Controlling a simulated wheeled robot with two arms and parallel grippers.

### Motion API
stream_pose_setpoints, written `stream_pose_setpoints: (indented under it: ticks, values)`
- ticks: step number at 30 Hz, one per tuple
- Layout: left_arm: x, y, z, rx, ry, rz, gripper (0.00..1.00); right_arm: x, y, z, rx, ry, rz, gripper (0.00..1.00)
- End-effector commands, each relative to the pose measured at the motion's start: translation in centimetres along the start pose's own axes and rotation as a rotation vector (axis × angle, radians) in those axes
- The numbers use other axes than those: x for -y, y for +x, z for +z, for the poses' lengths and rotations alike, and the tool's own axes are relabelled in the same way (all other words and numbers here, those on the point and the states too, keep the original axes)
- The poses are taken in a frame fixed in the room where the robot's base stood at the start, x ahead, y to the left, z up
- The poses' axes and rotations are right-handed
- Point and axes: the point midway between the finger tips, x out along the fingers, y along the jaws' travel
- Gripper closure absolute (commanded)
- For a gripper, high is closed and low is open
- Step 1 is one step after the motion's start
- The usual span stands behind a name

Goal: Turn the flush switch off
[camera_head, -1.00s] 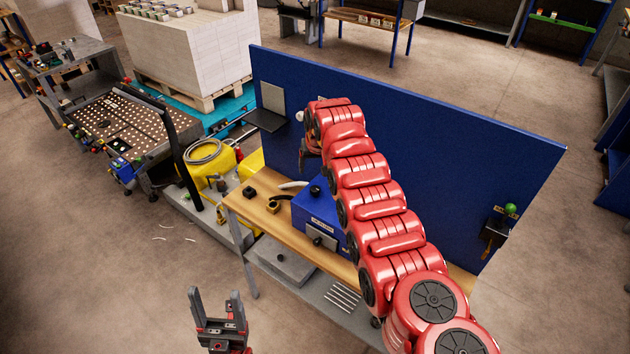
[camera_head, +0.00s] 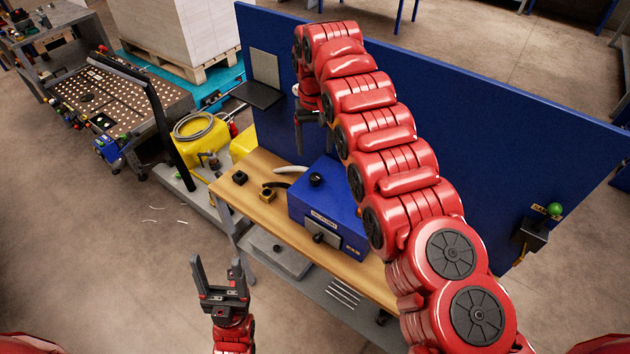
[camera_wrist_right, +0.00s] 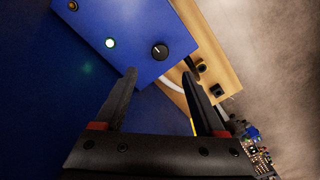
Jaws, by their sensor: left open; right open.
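The blue box (camera_head: 300,205) stands on the wooden bench, with a black round switch knob (camera_head: 316,179) on its top. In the right wrist view the knob (camera_wrist_right: 159,51) shows a white mark, and a lit whitish-green lamp (camera_wrist_right: 110,43) sits beside it on the blue panel. My right gripper (camera_head: 313,140) is open and empty, fingers down, above and behind the box. In the right wrist view its fingertips (camera_wrist_right: 160,75) lie just short of the knob in the picture, apart from it. My left gripper (camera_head: 217,265) is open and empty, low in front of the bench.
The wooden bench (camera_head: 250,205) carries a small yellow-and-black part (camera_head: 271,195) and hoses left of the box. A tall blue partition (camera_head: 480,130) stands behind. A green-topped post (camera_head: 555,210) is at right. Open floor lies at front left.

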Motion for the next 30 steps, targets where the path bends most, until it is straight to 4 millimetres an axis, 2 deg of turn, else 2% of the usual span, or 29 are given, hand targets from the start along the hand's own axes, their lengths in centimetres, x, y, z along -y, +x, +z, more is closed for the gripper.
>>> stream_pose_setpoints:
  ticks: [3,4,9,15,19,27,30]
  values:
    - [0.0,-0.7,0.1,-0.001,0.0,0.0,0.33,-0.2,2.0,0.0,0.0,0.002,-0.001,0.28]
    - [0.0,0.1,0.0,0.0,0.0,0.0,0.33,-0.2,2.3,0.1,0.005,0.002,0.0,0.28]
    - [0.1,1.4,-0.3,-0.001,0.0,0.0,0.33,0.1,6.0,0.1,0.005,0.0,-0.002,0.28]
    - [0.1,1.7,-0.3,-0.001,0.0,0.0,0.33,0.2,9.1,0.1,0.003,0.0,-0.003,0.28]
    - [0.1,1.8,-0.3,-0.001,0.0,0.0,0.33,0.0,9.8,0.0,0.0,0.001,-0.002,0.28]
    - [0.1,1.8,-0.3,-0.001,0.0,0.0,0.33,0.0,10.0,0.0,-0.002,0.001,-0.001,0.28]
    - [0.1,1.8,-0.3,-0.001,0.0,0.0,0.33,0.0,10.0,0.0,-0.002,0.001,-0.001,0.44]
